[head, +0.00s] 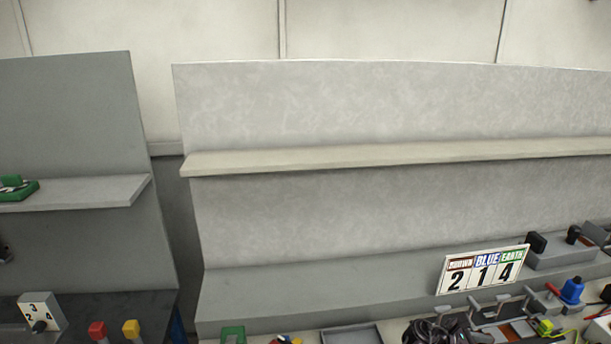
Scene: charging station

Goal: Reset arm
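Neither of my grippers and no part of my arms shows in the head view. The task names no object other than the arm itself. Whether my grippers hold anything cannot be seen.
A grey panel with a bare shelf (400,157) fills the middle and right. A number sign (482,270) stands at the lower right, near a blue object (571,290) and cluttered tools. At left are a green item (17,188) on a shelf, a numbered box (41,313), and red (97,331) and yellow (131,329) knobs.

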